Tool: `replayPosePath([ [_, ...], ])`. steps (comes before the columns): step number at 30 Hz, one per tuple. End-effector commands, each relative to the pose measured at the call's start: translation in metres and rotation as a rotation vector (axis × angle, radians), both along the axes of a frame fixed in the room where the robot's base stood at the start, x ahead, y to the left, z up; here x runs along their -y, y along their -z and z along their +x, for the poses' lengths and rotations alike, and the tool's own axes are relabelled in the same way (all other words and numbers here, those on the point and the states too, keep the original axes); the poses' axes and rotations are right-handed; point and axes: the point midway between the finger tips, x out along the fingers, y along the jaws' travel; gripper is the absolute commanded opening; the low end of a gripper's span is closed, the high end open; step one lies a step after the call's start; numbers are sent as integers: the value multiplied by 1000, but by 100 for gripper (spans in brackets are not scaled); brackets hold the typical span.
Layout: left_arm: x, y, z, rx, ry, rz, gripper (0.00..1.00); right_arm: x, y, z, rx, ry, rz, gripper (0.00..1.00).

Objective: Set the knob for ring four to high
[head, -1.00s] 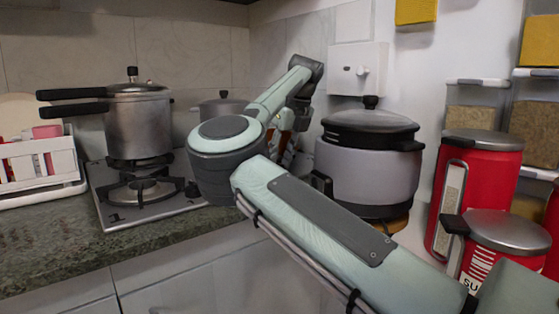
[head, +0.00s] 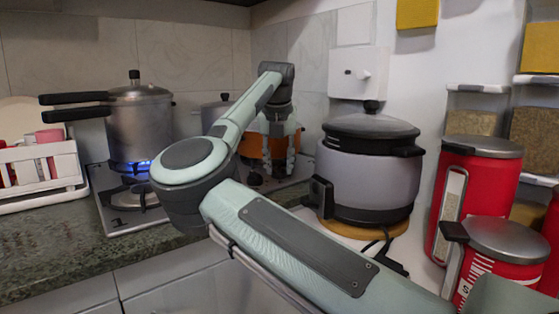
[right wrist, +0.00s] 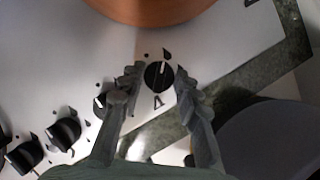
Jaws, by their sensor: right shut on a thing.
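In the right wrist view a round black knob (right wrist: 158,75) sits on the pale hob plate, with a mark like a 4 beside it. Its white pointer line points up the picture, toward the larger of two drop-shaped marks. My right gripper (right wrist: 158,88) has one finger on each side of this knob and is shut on it. In the head view my right gripper (head: 279,172) points down at the hob's right part, before an orange pot (head: 256,148). The fingers' contact with the knob is hard to see there. My left gripper is not in view.
More black knobs (right wrist: 64,132) stand in a row to the left. A pressure cooker (head: 138,125) stands over a blue flame (head: 130,167) on the hob (head: 120,225). A rice cooker (head: 368,170) stands close to the gripper's right. Red canisters (head: 470,190) stand at the right.

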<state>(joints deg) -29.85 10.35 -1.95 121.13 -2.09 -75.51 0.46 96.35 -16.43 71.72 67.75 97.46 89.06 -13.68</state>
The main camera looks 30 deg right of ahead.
Motion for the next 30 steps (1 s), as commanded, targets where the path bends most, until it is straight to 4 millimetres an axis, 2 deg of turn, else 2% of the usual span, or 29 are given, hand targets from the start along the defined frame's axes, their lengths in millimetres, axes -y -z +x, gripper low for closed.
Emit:
replayPosePath([
  [12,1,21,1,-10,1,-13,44,0,-2,1,4,135,-3,4],
  [25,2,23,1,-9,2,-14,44,0,-2,1,4,144,-3,4],
  [26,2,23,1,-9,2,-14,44,0,-2,1,4,144,-3,35],
  [30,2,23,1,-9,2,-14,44,0,-2,1,3,143,-3,52],
])
